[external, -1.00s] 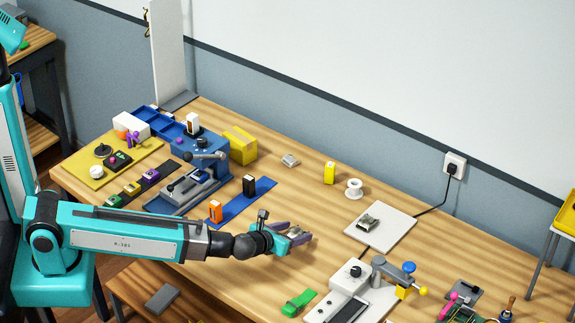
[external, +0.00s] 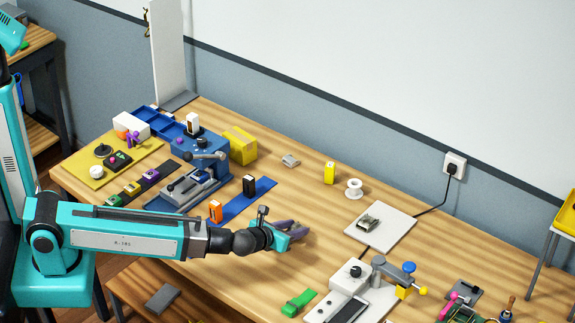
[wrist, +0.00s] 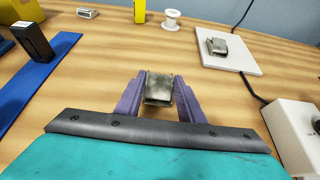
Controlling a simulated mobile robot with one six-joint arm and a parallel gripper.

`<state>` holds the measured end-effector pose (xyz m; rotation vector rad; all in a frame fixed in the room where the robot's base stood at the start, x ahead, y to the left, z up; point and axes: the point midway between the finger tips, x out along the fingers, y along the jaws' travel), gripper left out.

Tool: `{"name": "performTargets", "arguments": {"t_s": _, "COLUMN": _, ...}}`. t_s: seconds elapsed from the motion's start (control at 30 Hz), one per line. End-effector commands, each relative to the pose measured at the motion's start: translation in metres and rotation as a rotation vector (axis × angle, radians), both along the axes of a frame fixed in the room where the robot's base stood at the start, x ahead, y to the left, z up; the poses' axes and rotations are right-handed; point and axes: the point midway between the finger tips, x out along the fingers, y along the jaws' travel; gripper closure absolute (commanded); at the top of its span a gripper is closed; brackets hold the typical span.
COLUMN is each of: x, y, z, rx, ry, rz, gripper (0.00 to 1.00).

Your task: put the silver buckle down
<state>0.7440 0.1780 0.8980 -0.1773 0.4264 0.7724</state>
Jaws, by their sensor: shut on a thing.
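The silver buckle (wrist: 159,87) sits between the two purple fingers of my gripper (wrist: 159,98) in the wrist view. My gripper is shut on it, with a finger against each side. In the external view my gripper (external: 297,230) is low over the bare wood in the middle of the table, and the fingers mostly hide the buckle there. I cannot tell whether the buckle touches the table.
A similar metal piece lies on a white pad (external: 385,238) to the right; another small metal piece (external: 290,160) lies farther back. A blue strap (external: 259,189) with upright blocks is at left, a green clip (external: 298,302) in front. Bare wood surrounds my gripper.

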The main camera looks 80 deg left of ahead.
Motion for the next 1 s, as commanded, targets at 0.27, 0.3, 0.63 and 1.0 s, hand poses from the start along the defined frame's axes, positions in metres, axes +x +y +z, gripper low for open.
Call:
{"name": "performTargets", "arguments": {"t_s": 0.27, "x": 0.0, "y": 0.0, "z": 0.032, "rx": 0.0, "ry": -0.002, "rz": 0.0, "gripper": 0.93}}
{"name": "performTargets", "arguments": {"t_s": 0.3, "x": -0.001, "y": 0.0, "z": 0.037, "rx": 0.0, "ry": -0.003, "rz": 0.0, "gripper": 0.93}}
{"name": "performTargets", "arguments": {"t_s": 0.63, "x": 0.0, "y": 0.0, "z": 0.073, "rx": 0.0, "ry": -0.002, "rz": 0.0, "gripper": 0.93}}
{"name": "performTargets", "arguments": {"t_s": 1.0, "x": 0.0, "y": 0.0, "z": 0.085, "rx": 0.0, "ry": 0.0, "rz": -0.001, "gripper": 0.93}}
